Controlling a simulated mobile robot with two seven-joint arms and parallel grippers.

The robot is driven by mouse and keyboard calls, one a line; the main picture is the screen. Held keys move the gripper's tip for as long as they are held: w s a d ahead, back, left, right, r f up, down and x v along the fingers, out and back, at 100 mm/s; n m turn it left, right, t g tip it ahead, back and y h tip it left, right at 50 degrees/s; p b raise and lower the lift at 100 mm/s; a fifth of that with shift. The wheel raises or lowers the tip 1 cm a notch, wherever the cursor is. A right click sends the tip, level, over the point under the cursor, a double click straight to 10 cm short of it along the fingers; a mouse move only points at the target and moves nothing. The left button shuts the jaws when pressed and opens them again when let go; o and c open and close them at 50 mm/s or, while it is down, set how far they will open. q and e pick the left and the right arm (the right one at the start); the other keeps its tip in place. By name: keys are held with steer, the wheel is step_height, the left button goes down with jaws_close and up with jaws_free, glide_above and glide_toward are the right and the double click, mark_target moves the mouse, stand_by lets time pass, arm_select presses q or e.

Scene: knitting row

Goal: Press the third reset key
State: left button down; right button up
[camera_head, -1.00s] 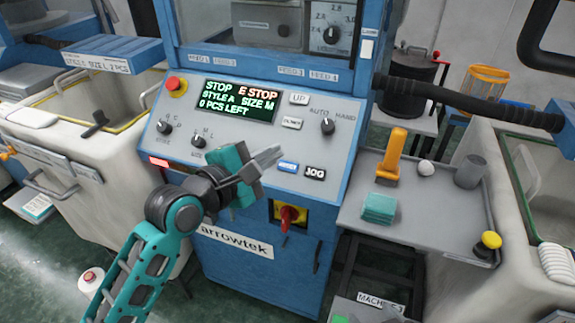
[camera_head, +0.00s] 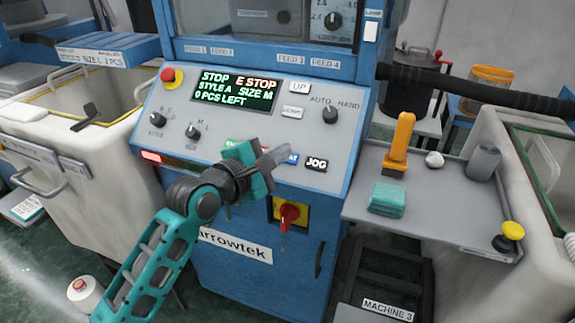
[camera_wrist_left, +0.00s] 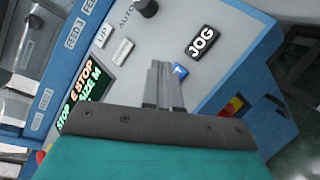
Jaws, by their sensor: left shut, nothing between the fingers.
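The blue machine's sloped grey control panel (camera_head: 215,138) fills the middle of the head view. A small blue key (camera_head: 291,158) sits left of the black JOG key (camera_head: 316,164); its label is unreadable. My left gripper (camera_head: 284,155) is shut and empty, its tips in front of the panel and partly covering the blue key. In the left wrist view the shut fingers (camera_wrist_left: 158,68) are just left of the blue key (camera_wrist_left: 180,70), with JOG (camera_wrist_left: 201,42) beyond. I cannot tell whether the tips touch the panel. A green key edge (camera_head: 232,143) shows behind the gripper. My right gripper is out of view.
The display (camera_head: 235,90) reads STOP, E STOP, 0 PCS LEFT. A red emergency stop button (camera_head: 168,75) is at upper left, and a red-yellow switch (camera_head: 289,215) below the panel. A grey side tray (camera_head: 440,215) holds an orange-handled tool (camera_head: 399,145) and a teal block (camera_head: 387,200).

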arm_select(q)
steer(key=shift+w+d+f, duration=0.1)
steer(key=shift+w+f, duration=0.1)
steer(key=shift+f, duration=0.15)
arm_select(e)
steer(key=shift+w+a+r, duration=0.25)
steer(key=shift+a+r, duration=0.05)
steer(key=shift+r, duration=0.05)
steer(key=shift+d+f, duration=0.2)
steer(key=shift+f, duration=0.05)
arm_select(q)
steer(key=shift+w, duration=0.1)
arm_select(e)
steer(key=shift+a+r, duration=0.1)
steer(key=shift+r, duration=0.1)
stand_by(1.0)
arm_select(q)
steer(key=shift+w+d+f, duration=0.15)
steer(key=shift+f, duration=0.15)
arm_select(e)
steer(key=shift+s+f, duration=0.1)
